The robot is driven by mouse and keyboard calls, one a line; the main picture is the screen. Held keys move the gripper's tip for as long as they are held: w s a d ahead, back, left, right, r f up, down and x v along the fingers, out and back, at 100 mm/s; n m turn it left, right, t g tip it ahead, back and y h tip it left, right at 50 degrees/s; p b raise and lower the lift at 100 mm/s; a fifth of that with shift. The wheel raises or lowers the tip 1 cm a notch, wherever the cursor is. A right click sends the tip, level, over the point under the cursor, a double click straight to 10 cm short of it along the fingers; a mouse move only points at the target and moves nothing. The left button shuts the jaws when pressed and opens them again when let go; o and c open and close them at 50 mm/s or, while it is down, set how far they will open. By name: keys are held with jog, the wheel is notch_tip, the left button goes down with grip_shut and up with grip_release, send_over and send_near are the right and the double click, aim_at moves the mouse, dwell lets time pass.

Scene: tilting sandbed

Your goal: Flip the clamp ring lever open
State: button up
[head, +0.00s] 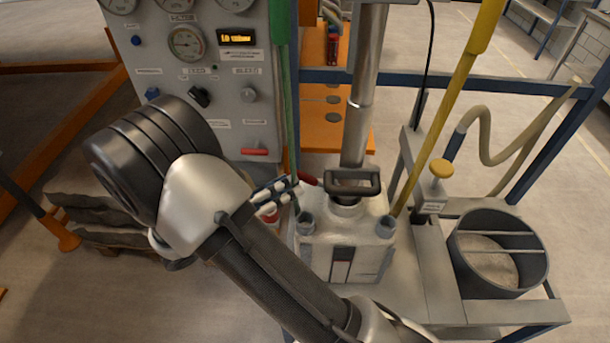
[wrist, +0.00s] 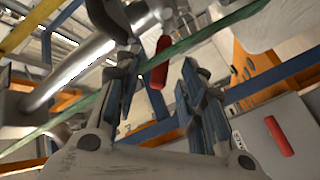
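The red lever (wrist: 160,62) shows in the wrist view below a grey clamp ring (wrist: 122,16) at the end of the metal pipe. In the head view a small part of the lever (head: 307,178) shows left of the pipe's foot; my gripper partly hides that area. My gripper (wrist: 156,70) is open, its two fingers well apart. The lever appears in the gap between the fingertips in the wrist view; I cannot tell whether it is between them or beyond them. No contact is visible. In the head view my gripper (head: 277,196) is left of the pipe.
A green pole (head: 287,100) passes close to my gripper. A gauge panel (head: 215,85) with another red handle (head: 254,152) stands behind. A bucket (head: 462,270) is at right.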

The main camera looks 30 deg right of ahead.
aim_at(305, 174)
jog(key=d, duration=0.5)
jog(key=shift+w+d, duration=0.3)
jog(key=shift+d, duration=0.1)
jog(key=shift+c, duration=0.2)
grip_shut()
